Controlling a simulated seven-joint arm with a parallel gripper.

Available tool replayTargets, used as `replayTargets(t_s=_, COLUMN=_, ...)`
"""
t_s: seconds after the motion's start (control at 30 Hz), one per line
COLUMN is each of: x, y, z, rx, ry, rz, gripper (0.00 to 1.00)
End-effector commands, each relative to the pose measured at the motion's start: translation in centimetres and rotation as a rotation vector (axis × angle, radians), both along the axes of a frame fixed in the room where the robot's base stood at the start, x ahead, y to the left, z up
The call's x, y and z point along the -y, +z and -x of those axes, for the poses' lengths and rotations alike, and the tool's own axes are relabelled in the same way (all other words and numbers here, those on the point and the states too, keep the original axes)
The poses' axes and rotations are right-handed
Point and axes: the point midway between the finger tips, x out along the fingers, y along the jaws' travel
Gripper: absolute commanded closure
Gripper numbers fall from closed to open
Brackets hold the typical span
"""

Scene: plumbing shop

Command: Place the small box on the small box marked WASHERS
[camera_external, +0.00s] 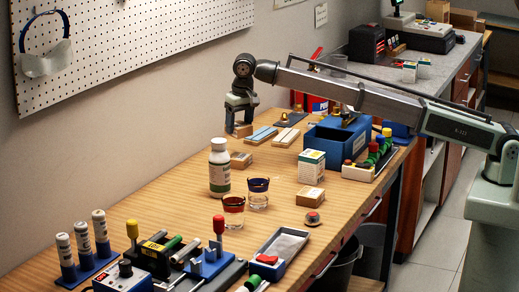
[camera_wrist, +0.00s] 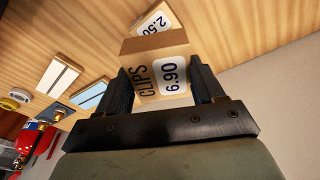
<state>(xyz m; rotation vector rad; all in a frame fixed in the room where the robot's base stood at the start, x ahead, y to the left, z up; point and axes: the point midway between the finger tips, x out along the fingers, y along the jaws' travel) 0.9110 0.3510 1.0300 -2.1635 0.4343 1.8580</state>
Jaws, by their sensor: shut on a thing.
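My gripper (camera_external: 241,118) is shut on a small cardboard box with a white label, which reads CLIPS in the wrist view (camera_wrist: 160,75). The held box also shows below the fingers in the external view (camera_external: 242,131), close to the table at the wall side. Another small box (camera_external: 241,159) lies on the table just in front of it. A third small box (camera_external: 310,197) lies nearer the front edge. I cannot read WASHERS on any box.
A white bottle (camera_external: 219,168) and two glasses (camera_external: 258,193) stand close by in front. Two flat pieces, blue (camera_external: 261,135) and white (camera_external: 286,137), lie to the right. A blue bin (camera_external: 333,142) and a white-green carton (camera_external: 311,167) stand farther right. The wall is close behind.

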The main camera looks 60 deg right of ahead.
Motion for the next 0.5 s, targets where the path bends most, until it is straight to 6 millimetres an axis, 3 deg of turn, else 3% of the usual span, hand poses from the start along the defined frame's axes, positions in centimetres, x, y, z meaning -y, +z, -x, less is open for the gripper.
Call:
replayTargets(t_s=0.1, x=0.0, y=-2.2, z=0.1, rx=-0.002, ry=0.001, rz=0.000, gripper=0.67)
replayTargets(t_s=0.5, x=0.0, y=-6.0, z=0.1, rx=-0.001, ry=0.002, rz=0.000, gripper=0.67)
